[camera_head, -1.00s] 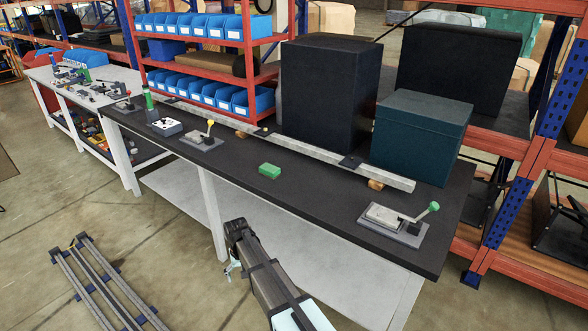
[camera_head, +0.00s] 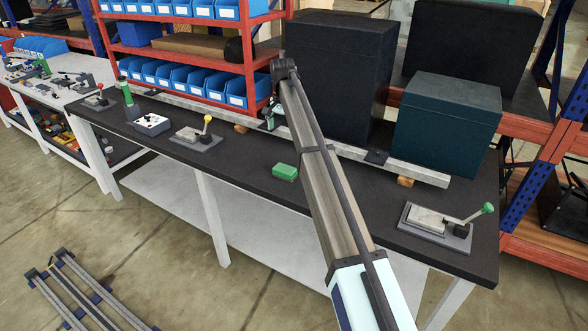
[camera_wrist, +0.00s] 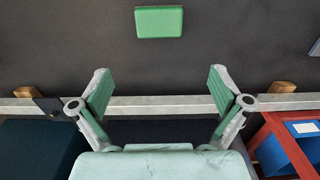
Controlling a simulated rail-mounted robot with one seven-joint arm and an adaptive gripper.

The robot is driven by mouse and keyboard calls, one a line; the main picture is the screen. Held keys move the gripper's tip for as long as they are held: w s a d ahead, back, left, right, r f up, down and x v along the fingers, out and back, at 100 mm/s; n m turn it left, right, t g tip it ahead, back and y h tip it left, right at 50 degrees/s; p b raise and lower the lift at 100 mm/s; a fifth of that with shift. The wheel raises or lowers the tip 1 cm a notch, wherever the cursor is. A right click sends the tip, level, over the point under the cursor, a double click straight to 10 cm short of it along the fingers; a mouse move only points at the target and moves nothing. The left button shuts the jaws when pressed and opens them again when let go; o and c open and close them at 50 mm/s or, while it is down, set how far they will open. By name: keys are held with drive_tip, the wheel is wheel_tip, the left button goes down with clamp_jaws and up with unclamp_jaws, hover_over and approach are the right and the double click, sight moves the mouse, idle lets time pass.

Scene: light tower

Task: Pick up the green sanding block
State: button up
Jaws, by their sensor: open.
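The green sanding block (camera_head: 285,172) lies flat on the black tabletop (camera_head: 250,165), just left of my arm in the head view. In the wrist view the green sanding block (camera_wrist: 159,22) shows whole near the top edge, centred between my fingers but beyond their tips. My gripper (camera_wrist: 160,90) is open and empty, its two green-padded fingers spread wide. In the head view my gripper (camera_head: 270,117) is partly hidden by my arm, near the back of the table.
A long metal bar (camera_head: 420,172) on wooden blocks runs along the table's back. A black box (camera_head: 345,80) and a teal box (camera_head: 447,122) stand behind it. Lever fixtures stand left (camera_head: 197,136) and right (camera_head: 440,225). The tabletop around the block is clear.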

drive_tip(key=p, duration=0.3)
approach(285, 168)
wheel_tip(285, 168, down, 5)
drive_tip(key=shift+f, duration=0.15)
drive_tip(key=shift+f+p, duration=1.3)
drive_tip(key=shift+f, duration=1.3)
drive_tip(key=c, duration=0.9)
